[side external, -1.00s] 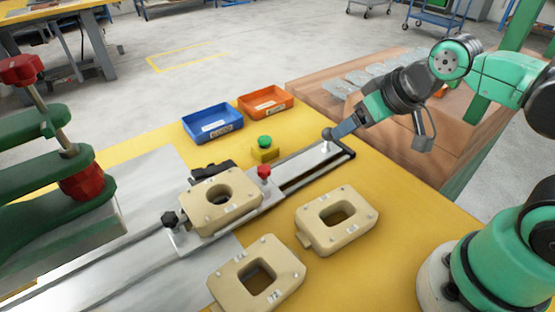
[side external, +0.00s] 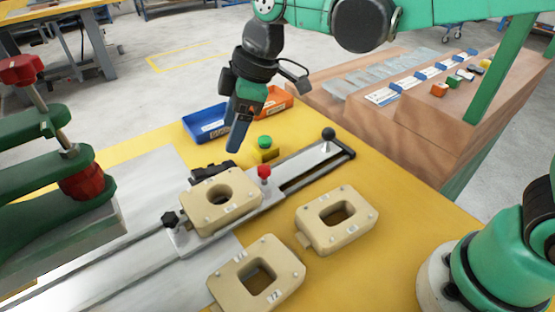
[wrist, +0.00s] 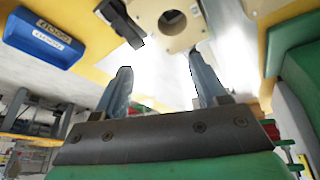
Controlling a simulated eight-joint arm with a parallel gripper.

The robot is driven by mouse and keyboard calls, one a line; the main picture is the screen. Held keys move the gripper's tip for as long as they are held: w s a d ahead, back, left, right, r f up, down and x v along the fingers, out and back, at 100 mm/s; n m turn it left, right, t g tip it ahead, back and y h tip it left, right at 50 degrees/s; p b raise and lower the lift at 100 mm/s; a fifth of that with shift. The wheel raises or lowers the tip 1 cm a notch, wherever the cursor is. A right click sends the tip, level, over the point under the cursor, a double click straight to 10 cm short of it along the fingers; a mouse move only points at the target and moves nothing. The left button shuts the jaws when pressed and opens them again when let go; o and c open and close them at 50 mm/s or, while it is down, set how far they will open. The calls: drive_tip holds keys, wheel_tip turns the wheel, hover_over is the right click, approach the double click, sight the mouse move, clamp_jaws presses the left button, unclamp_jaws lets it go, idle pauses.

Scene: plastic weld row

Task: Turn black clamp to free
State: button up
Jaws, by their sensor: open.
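A dark block-like clamp (side external: 212,170) lies along the back edge of the beige fixture block (side external: 238,208) on the sliding carriage. It also shows in the wrist view (wrist: 122,22), beside the beige block (wrist: 150,10). A black star knob (side external: 170,218) sits at the carriage's left end. I cannot tell which of these black parts the task means. My gripper (side external: 234,145) hangs pointing down above and behind the carriage, clear of the black clamp. In the wrist view its two fingers (wrist: 163,88) are apart with nothing between them.
A red knob (side external: 264,172) stands at the carriage's right, near a green button on a yellow box (side external: 265,150). A black ball handle (side external: 328,133) ends the rail. Blue (side external: 205,124) and orange (side external: 275,102) bins stand behind. Two loose beige blocks lie in front.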

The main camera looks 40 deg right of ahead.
sight(170, 217)
drive_tip(key=a+f+n+g, duration=0.1)
drive_tip(key=a+n, duration=0.1)
drive_tip(key=a, duration=0.1)
drive_tip(key=a+f+n+g, duration=0.1)
drive_tip(key=a+f+n, duration=0.1)
drive_tip(key=a, duration=0.1)
drive_tip(key=a+f+n+g, duration=0.1)
drive_tip(key=a+f+n, duration=0.1)
drive_tip(key=a+n, duration=0.1)
drive_tip(key=shift+w+a+y, duration=0.3)
drive_tip(key=shift+w+a, duration=0.1)
drive_tip(key=shift+a, duration=0.1)
drive_tip(key=x, duration=0.4)
drive_tip(key=shift+a+f, duration=0.1)
drive_tip(key=shift+f, duration=0.05)
drive_tip(key=shift+s+a+f, duration=0.1)
drive_tip(key=shift+a+f, duration=0.15)
drive_tip(key=shift+f, duration=0.4)
clamp_jaws()
